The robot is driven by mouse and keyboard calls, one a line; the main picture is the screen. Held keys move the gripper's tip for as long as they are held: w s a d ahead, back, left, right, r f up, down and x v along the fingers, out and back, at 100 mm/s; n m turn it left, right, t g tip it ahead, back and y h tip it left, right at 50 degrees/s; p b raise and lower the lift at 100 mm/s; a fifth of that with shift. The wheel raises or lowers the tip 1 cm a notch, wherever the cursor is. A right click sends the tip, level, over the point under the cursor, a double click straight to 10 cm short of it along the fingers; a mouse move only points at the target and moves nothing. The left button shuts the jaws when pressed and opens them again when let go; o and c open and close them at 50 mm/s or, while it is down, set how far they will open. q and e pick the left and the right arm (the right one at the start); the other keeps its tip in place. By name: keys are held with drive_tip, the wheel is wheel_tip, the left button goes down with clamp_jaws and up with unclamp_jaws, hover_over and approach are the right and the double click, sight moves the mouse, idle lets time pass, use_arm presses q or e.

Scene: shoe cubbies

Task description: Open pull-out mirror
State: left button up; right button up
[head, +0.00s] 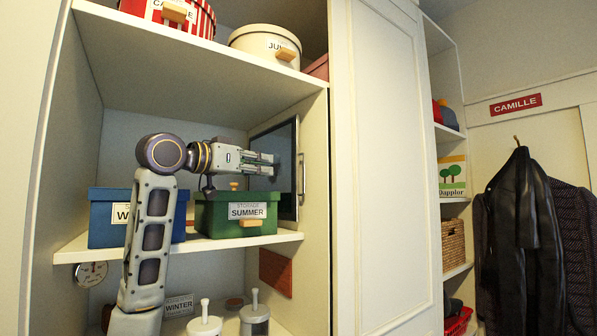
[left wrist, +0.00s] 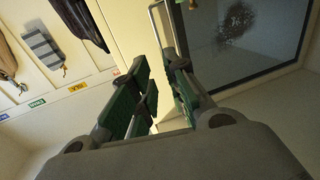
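The pull-out mirror (head: 286,140) is a dark, thin-framed panel along the right inner wall of the middle cubby. A slim upright metal handle (head: 302,178) stands at its front edge. My left gripper (head: 273,164) is in front of the mirror, pointing right toward the handle, with a gap showing in the head view. In the left wrist view, the green-padded fingers (left wrist: 164,72) are parted, with the handle (left wrist: 166,28) just beyond their tips and the mirror (left wrist: 265,55) to the right. Whether the handle lies between the fingers is unclear. My right gripper is out of view.
A blue box (head: 104,219) and a green SUMMER box (head: 235,216) stand on the shelf (head: 190,245) under my left gripper. A white cabinet door (head: 385,160) is right of the cubby. Lidded jars (head: 254,316) stand below.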

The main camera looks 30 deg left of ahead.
use_arm(q)
drive_tip(key=p, duration=0.1)
approach(299, 170)
drive_tip(key=w+d, duration=0.4)
drive_tip(key=shift+w+f, duration=0.25)
drive_tip(key=shift+w, duration=0.15)
drive_tip(key=shift+w+d, duration=0.1)
drive_tip(key=shift+w, duration=0.55)
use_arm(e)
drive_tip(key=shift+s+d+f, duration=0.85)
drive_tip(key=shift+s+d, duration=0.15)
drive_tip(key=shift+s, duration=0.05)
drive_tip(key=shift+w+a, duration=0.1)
use_arm(q)
drive_tip(key=shift+c, duration=0.3)
clamp_jaws()
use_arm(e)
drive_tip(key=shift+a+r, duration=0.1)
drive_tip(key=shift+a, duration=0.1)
